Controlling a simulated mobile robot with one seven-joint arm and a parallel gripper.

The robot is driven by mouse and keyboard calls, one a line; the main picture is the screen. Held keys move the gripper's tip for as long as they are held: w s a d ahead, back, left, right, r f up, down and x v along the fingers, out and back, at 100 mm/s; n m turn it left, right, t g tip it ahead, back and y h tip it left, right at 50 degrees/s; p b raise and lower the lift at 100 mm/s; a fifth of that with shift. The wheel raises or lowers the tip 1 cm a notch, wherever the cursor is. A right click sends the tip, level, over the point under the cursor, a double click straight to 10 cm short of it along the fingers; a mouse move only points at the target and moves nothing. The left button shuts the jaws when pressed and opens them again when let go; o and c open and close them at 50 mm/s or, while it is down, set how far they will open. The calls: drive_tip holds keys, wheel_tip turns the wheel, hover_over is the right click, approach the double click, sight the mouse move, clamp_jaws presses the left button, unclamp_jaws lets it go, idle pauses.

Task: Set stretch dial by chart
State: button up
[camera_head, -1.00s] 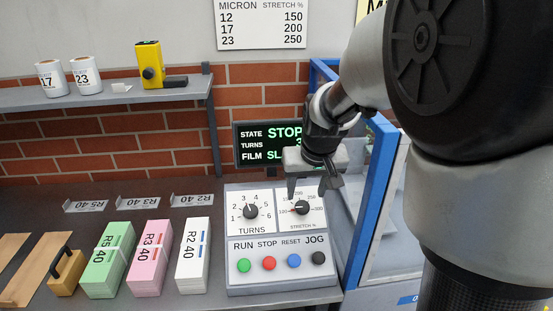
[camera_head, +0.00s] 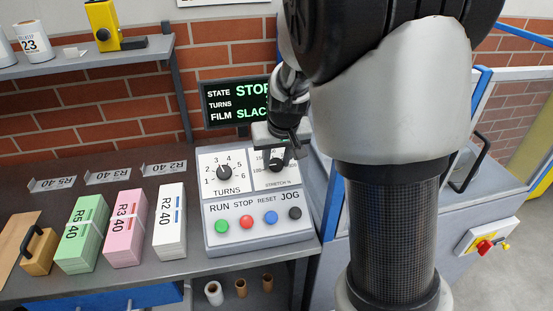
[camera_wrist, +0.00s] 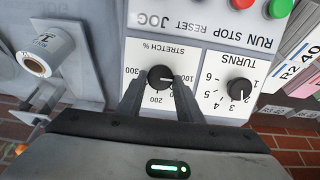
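The stretch dial is a black knob (camera_wrist: 160,77) on a white plate, partly hidden by my gripper in the head view. Its pointer faces the 100 side of the scale in the wrist view, where the panel appears upside down. My gripper (camera_wrist: 159,92) is open, with one finger on each side of the knob. I cannot tell whether the fingers touch it. In the head view my gripper (camera_head: 277,155) is over the dial. The stretch chart (camera_head: 220,2) shows only its bottom edge; its rows are out of frame.
The turns dial (camera_head: 224,172) is beside the stretch dial. Green, red, blue and black buttons (camera_head: 247,221) are below. The display (camera_head: 232,103) reads STOP, partly covered. Bundles (camera_head: 127,230) stand left of the panel. A white roll (camera_wrist: 47,52) shows at the wrist view's left.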

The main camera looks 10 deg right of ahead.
drive_tip(key=shift+c, duration=0.2)
drive_tip(key=m, duration=0.4)
drive_tip(key=shift+d+m+y, duration=0.15)
drive_tip(key=shift+m+y, duration=0.15)
drive_tip(key=shift+s+d+m, duration=0.1)
drive_tip(key=shift+m, duration=1.8)
drive_tip(key=shift+y, duration=0.3)
drive_tip(key=o, duration=1)
drive_tip(key=shift+o, duration=0.2)
